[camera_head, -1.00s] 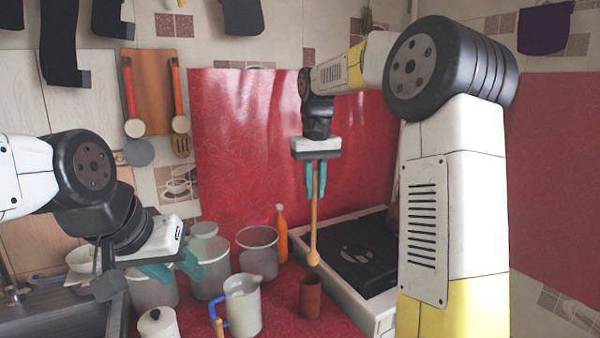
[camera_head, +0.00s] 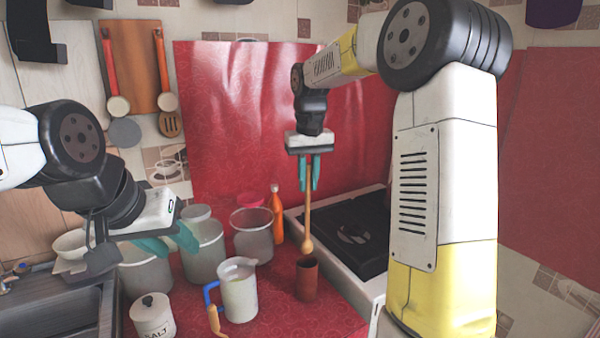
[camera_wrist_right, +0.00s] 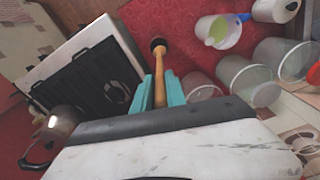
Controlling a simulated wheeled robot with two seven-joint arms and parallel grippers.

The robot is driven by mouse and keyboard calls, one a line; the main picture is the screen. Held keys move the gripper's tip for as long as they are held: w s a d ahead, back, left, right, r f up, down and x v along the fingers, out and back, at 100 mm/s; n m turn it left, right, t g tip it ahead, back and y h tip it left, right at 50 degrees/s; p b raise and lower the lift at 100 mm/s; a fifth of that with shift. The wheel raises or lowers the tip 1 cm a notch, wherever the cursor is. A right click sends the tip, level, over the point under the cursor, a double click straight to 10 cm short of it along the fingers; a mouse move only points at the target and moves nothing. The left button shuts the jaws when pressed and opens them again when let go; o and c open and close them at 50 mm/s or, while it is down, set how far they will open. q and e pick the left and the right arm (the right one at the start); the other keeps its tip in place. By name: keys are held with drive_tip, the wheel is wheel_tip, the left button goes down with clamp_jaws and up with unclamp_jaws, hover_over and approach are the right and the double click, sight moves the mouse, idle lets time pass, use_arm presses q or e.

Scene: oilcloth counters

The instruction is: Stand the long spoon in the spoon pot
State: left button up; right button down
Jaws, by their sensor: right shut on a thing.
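The long wooden spoon (camera_head: 308,215) hangs upright, bowl end down, from my right gripper (camera_head: 309,187). The teal fingers are shut on its handle. The spoon's bowl is just above the mouth of the reddish-brown spoon pot (camera_head: 307,283), which stands upright on the red counter. In the right wrist view, the spoon (camera_wrist_right: 160,82) runs away from my gripper (camera_wrist_right: 159,92) toward the pot's dark mouth (camera_wrist_right: 157,42). Whether the tip has passed the rim is hard to tell. My left gripper (camera_head: 168,244) is open and empty over the pots at left.
A white jug (camera_head: 239,292) with a blue handle stands left of the pot. Behind are grey canisters (camera_head: 253,240) and an orange bottle (camera_head: 276,222). A black-topped stove (camera_head: 350,235) lies to the right. A salt jar (camera_head: 153,317) and sink are at left.

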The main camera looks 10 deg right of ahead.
drive_tip(key=shift+f, duration=5.1)
drive_tip(key=c, duration=1.3)
unclamp_jaws()
drive_tip(key=r, duration=0.7)
drive_tip(key=shift+s+r, duration=0.2)
drive_tip(key=shift+r, duration=0.2)
